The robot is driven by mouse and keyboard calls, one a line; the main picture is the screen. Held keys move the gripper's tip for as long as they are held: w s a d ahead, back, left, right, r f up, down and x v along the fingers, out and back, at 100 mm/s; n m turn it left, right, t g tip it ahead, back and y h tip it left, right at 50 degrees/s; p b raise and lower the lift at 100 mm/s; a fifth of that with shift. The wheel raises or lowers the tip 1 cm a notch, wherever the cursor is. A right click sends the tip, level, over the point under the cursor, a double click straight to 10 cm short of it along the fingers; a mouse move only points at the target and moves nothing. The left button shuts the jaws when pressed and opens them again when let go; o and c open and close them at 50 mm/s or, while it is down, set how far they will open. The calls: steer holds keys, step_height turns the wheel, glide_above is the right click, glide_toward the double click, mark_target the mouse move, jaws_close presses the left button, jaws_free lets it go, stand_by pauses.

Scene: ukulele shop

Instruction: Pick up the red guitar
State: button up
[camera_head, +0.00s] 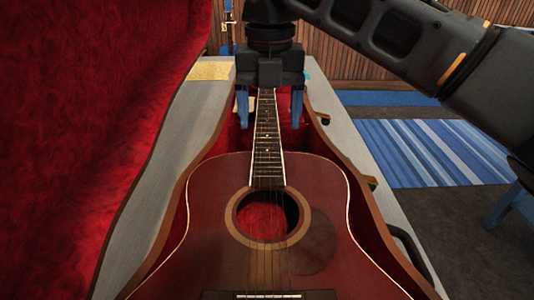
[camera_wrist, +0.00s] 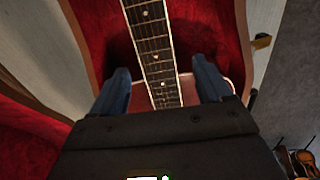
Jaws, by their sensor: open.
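The red guitar (camera_head: 215,225) lies face up in an open case lined with red plush. Its neck (camera_head: 267,140) points away from me, with a dark fretboard and pale edges. My gripper (camera_head: 269,115) is above the upper neck, its two blue fingers spread to the left and right of it. In the wrist view the fretboard (camera_wrist: 150,45) runs between the open fingers of my gripper (camera_wrist: 162,88), with a gap on each side. The headstock is hidden behind my gripper in the head view.
A blue striped rug (camera_head: 425,150) lies on the dark floor to the right. A wood-panelled wall (camera_head: 345,50) is behind.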

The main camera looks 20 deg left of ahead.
mark_target(268, 136)
steer(key=f, duration=0.7)
steer(key=shift+a+f, duration=0.1)
steer(key=shift+a, duration=0.1)
steer(key=shift+c, duration=0.4)
jaws_close()
steer(key=shift+w, duration=0.1)
